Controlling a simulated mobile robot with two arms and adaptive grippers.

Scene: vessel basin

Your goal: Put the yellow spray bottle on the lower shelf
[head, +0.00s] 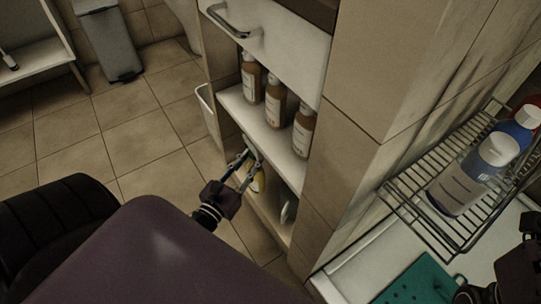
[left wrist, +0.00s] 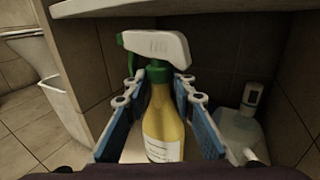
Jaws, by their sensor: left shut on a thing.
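The yellow spray bottle (left wrist: 163,125) has a yellow body with a label, a green collar and a white spray head. In the left wrist view it stands roughly upright between the two blue-padded fingers of my left gripper (left wrist: 158,105), which is shut on it. In the head view the bottle (head: 257,181) is partly hidden by my left gripper (head: 245,170) at the opening of the lower shelf (head: 268,222). I cannot tell whether its base touches the shelf. My right gripper (head: 490,290) shows only in part at the lower right.
The upper shelf (head: 240,104) holds several brown bottles (head: 274,103). A tiled wall (head: 345,140) borders the right. A wire rack (head: 425,215) holds bottles.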

